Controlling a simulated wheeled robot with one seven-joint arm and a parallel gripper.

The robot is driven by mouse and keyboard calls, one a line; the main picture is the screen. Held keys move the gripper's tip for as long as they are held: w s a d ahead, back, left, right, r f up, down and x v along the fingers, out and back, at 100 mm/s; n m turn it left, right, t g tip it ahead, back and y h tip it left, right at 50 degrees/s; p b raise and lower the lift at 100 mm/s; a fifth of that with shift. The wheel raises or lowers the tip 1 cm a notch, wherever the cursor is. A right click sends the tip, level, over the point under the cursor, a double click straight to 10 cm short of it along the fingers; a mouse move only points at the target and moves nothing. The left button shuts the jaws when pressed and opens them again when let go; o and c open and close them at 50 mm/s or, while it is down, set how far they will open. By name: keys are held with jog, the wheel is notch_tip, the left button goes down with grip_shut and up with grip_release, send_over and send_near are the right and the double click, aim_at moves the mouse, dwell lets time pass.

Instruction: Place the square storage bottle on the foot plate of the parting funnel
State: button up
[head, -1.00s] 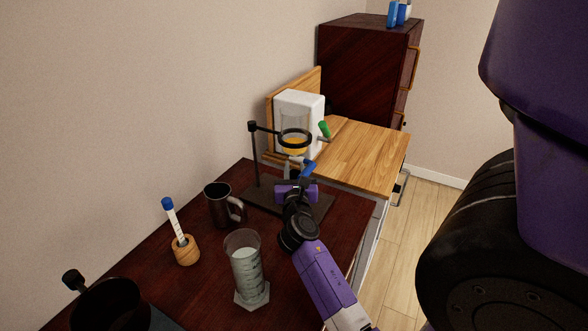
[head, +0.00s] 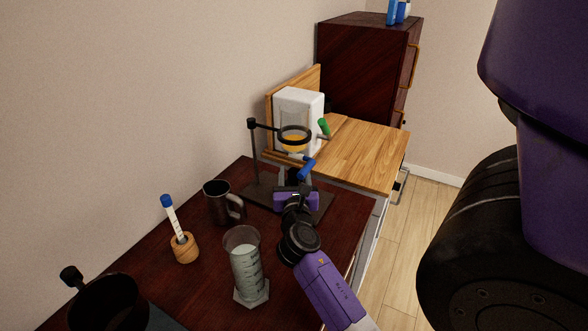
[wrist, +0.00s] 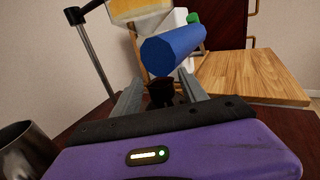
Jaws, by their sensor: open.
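The parting funnel (head: 293,144) holds orange liquid and hangs in a ring on a dark stand. Its blue tap handle (head: 306,170) sits just above my gripper (head: 293,180); the handle (wrist: 172,50) looms large in the wrist view. The dark foot plate (head: 321,207) lies under the funnel, partly covered by my gripper. In the wrist view a small dark brown object (wrist: 160,90), perhaps the neck of the square storage bottle, shows between the tips of my open gripper (wrist: 158,96). Its body is hidden, so I cannot tell whether it rests on the plate.
A dark metal mug (head: 220,203), a wooden holder (head: 184,248) with a blue-capped tube and a measuring cylinder (head: 246,268) stand left of my arm. A white box (head: 299,103) and a wooden board (head: 355,152) are behind the stand.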

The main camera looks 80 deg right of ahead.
jog(key=b+v, duration=0.1)
jog(key=v, duration=0.7)
jog(key=shift+a, duration=0.1)
dwell(0.4)
